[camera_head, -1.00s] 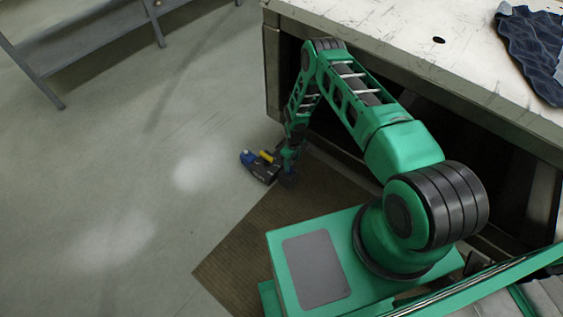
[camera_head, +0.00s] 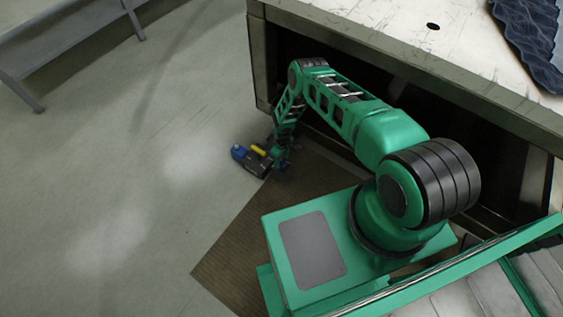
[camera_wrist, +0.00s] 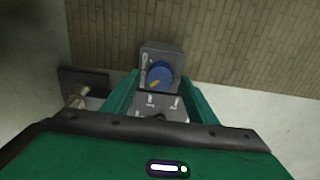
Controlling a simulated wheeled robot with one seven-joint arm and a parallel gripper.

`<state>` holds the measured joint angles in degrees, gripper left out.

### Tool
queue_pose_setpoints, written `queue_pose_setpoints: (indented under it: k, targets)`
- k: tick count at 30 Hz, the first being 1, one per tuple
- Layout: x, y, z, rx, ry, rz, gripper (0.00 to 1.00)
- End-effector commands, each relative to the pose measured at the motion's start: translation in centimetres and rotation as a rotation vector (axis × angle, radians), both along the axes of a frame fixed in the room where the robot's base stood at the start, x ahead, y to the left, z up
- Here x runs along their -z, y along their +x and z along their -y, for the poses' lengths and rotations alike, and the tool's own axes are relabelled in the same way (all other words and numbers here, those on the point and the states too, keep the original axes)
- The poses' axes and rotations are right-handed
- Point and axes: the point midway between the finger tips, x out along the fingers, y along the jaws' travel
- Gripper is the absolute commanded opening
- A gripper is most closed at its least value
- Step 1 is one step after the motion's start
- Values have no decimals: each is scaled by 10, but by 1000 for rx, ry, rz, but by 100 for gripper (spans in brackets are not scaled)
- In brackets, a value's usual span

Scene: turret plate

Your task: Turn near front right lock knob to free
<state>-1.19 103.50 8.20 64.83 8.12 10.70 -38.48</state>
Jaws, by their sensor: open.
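A round blue knob (camera_wrist: 160,75) with a small yellow mark at its lower left sits on a grey block (camera_wrist: 172,51) in the wrist view. Small white markings lie around it, too small to read. My open gripper (camera_wrist: 160,82) has its green fingers on either side of the knob in the picture; I cannot tell whether they touch it. In the head view, a small dark unit (camera_head: 254,164) with a blue part (camera_head: 238,151) and a yellow part (camera_head: 258,150) is low by the mat corner. My gripper (camera_head: 278,163) is at its right, its fingers not clear.
A brown ribbed mat (camera_head: 235,255) lies on the grey floor (camera_head: 120,190). A worn workbench (camera_head: 370,22) with a dark open underside stands behind my arm, a dark blue cloth (camera_head: 525,35) on top. A grey bench (camera_head: 60,50) is at upper left. Floor at left is clear.

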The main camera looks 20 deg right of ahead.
Motion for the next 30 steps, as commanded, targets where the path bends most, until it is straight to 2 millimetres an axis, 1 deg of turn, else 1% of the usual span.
queue_pose_setpoints:
  k: [1, 6, 17, 20, 21, 22, 23, 30]
  targets:
    - [6, 0, 0, 0, 1, -1, 53]
    - [16, 0, 0, 1, 0, 0, 53]
    - [19, 0, 0, 1, 0, 0, 53]
    - [19, 0, 0, 1, 0, 0, 31]
    - [19, 0, 0, 1, 0, 0, 21]
    - [19, 0, 0, 1, 0, 0, 14]
    - [19, 0, 0, 1, 0, 0, 11]
    - [19, 0, 0, 14, 1, 0, 11]
